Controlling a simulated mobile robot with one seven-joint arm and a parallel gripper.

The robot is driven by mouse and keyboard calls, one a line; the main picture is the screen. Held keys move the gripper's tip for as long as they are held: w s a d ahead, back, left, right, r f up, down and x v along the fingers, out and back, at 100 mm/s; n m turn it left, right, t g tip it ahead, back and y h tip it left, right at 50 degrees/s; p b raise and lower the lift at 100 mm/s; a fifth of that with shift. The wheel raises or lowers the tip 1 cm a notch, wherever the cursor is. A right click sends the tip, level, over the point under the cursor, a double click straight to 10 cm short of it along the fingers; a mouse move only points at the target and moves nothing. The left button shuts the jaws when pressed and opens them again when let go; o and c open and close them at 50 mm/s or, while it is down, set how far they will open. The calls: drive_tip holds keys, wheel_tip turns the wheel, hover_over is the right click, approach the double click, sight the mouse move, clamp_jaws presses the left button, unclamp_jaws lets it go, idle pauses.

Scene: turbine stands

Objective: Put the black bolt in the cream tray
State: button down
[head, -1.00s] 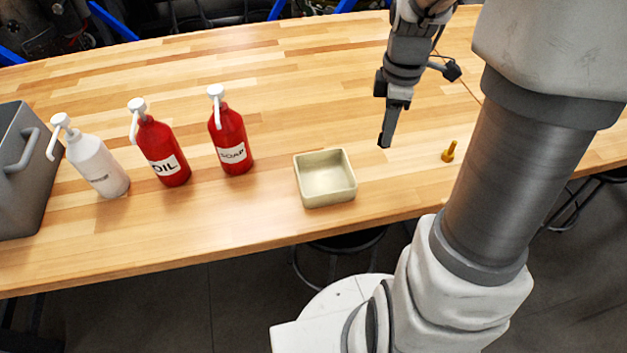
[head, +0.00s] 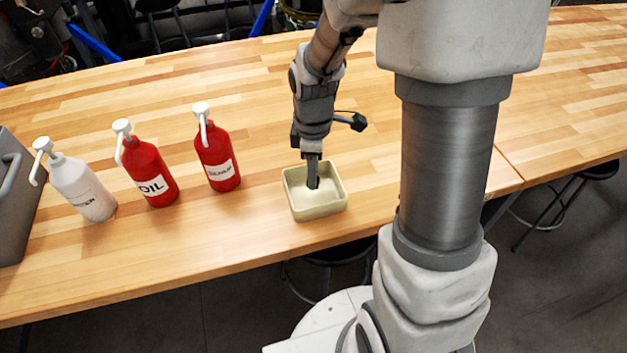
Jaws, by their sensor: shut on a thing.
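The cream tray (head: 320,211) is a small open square box on the wooden table, near its front edge. My gripper (head: 312,176) points down over the tray, with its tip inside the tray's outline. It is shut on a small dark thing, which I take to be the black bolt (head: 313,184). The bolt is mostly hidden by the fingers and hard to make out. I cannot tell whether it touches the tray floor.
Two red bottles (head: 151,178) (head: 218,160) and a white bottle (head: 84,190), all with pump tops, stand left of the tray. A grey bin (head: 14,205) is at the far left. The table (head: 200,80) behind them is clear.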

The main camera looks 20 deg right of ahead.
drive_tip(key=shift+f, duration=1.8)
drive_tip(key=shift+f, duration=0.1)
drive_tip(key=shift+f+b, duration=0.15)
drive_tip(key=shift+b, duration=0.2)
drive_tip(key=c, duration=0.5)
unclamp_jaws()
drive_tip(key=shift+r, duration=0.2)
